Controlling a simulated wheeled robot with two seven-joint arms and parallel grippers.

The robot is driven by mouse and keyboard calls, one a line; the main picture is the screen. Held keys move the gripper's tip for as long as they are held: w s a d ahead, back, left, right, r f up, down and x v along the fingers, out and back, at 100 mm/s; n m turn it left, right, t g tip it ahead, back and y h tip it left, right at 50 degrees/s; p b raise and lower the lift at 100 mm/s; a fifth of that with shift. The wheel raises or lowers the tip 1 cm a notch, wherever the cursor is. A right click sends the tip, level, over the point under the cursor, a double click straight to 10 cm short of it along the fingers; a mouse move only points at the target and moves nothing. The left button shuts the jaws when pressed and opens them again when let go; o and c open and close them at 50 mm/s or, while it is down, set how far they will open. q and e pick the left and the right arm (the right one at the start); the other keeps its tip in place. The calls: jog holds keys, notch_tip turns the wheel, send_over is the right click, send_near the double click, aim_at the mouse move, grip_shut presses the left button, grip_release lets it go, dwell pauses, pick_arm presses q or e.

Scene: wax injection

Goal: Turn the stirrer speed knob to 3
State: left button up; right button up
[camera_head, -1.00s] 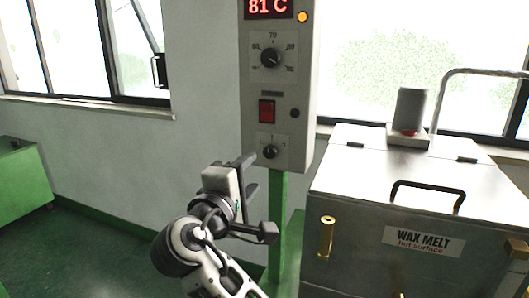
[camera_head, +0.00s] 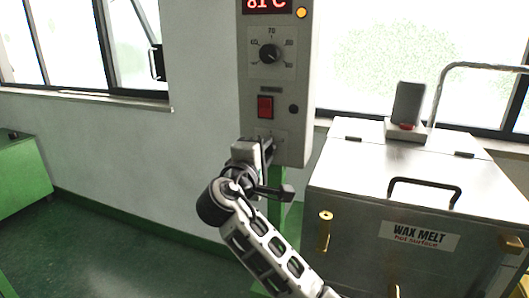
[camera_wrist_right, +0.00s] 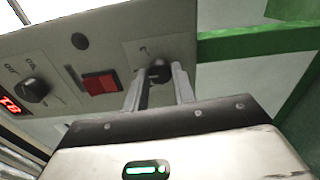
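The grey control panel (camera_head: 290,80) stands on a green post. The small lower knob, black, shows in the right wrist view (camera_wrist_right: 159,71); in the head view my gripper hides it. My right gripper (camera_head: 266,146) is at the panel's lower part. In the wrist view its two fingers (camera_wrist_right: 159,80) stand apart, one on each side of the small knob, with slight gaps seeming to remain. The knob's pointer and scale are too small to read. My left gripper is not in view.
Above are a red switch (camera_head: 265,106), a larger dial knob (camera_head: 270,54) and a red temperature display (camera_head: 266,5). The wax melt tank (camera_head: 350,190) with its handle stands close on the right. A green cabinet (camera_head: 20,180) is far left; the floor between is clear.

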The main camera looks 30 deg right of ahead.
jog(key=c, duration=0.3)
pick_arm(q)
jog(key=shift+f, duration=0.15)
pick_arm(e)
jog(key=shift+f, duration=0.1)
jog(key=shift+f+m+b, duration=0.15)
jog(key=shift+m+b, duration=0.85)
jog(key=shift+b, duration=0.05)
jog(key=m+b, duration=0.3)
jog(key=shift+m, duration=0.3)
jog(key=shift+m+b, duration=0.85)
jog(key=shift+m, duration=0.05)
jog(key=m+b, duration=0.2)
jog(key=m, duration=0.1)
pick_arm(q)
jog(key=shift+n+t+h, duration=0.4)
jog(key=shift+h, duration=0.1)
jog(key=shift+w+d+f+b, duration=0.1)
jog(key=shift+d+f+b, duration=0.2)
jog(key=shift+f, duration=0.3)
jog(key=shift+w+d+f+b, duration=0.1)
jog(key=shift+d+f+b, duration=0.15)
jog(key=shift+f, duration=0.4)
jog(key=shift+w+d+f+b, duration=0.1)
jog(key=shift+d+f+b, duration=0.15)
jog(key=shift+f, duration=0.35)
pick_arm(e)
jog(key=shift+m, duration=0.7)
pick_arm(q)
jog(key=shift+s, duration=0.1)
